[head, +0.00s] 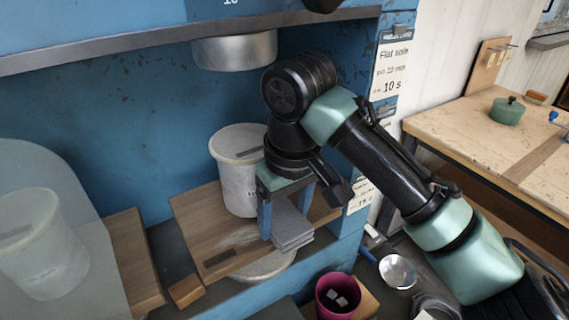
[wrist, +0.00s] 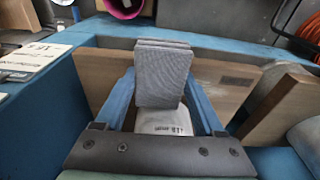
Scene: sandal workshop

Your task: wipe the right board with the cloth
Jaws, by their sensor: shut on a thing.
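The cloth (head: 290,225) is a grey, folded, layered pad. My gripper (head: 285,212) is shut on it and holds it over the right part of the board; whether it touches the wood I cannot tell. In the wrist view the cloth (wrist: 163,75) sits between my two blue fingers. A white tub (head: 238,180) stands on the board just behind my gripper.
Another board (head: 132,258) lies at left, beside a white tub (head: 38,245) behind a clear guard. A metal press head (head: 235,52) hangs above. A magenta cup (head: 338,297) and metal bowl (head: 397,271) are in front. A workbench (head: 460,125) stands at right.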

